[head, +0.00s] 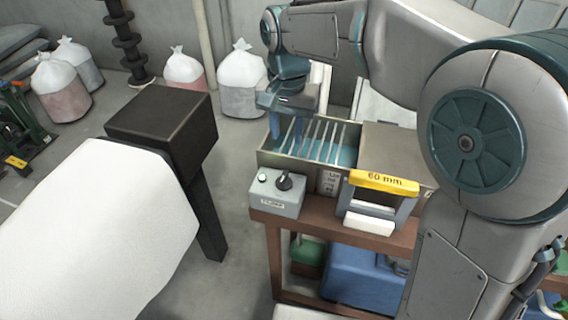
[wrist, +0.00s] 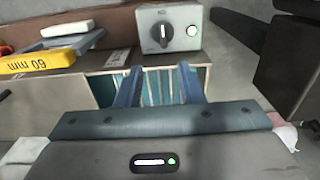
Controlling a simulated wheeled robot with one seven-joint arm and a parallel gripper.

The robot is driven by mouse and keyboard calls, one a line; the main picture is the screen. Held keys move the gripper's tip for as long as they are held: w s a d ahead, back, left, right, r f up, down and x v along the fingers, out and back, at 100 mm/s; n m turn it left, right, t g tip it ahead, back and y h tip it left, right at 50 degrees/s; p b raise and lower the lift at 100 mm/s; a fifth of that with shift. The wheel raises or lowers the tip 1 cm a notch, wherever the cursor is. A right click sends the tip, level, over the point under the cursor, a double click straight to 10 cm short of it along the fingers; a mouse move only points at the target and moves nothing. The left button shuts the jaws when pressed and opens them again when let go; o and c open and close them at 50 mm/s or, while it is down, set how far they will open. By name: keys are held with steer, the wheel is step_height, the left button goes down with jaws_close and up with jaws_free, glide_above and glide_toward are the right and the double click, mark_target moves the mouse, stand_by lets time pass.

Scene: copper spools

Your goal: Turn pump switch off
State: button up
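The pump switch is a black rotary knob (head: 284,181) on a small grey control box (head: 277,202) at the bench's front left corner. In the wrist view the knob (wrist: 162,33) has a pale pointer mark and points roughly toward and away from my gripper. A round pale-green light (wrist: 192,31) sits beside the knob; it also shows in the head view (head: 262,178). My gripper (head: 288,128) is open and empty, pointing down over the slatted tank behind the box. In the wrist view its blue fingers (wrist: 158,82) are apart, with the box beyond them.
The tank (head: 281,163) has a metal rim and slats over blue-green contents. A yellow-handled "60 mm" frame (head: 383,182) stands right of the box. Tied sacks (head: 241,75) stand behind.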

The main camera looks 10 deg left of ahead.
mark_target(284, 175)
steer(key=f, duration=0.9)
steer(key=f+p, duration=0.1)
steer(key=f, duration=0.3)
steer(key=shift+a+f, duration=0.3)
steer(key=shift+f, duration=0.1)
jaws_close()
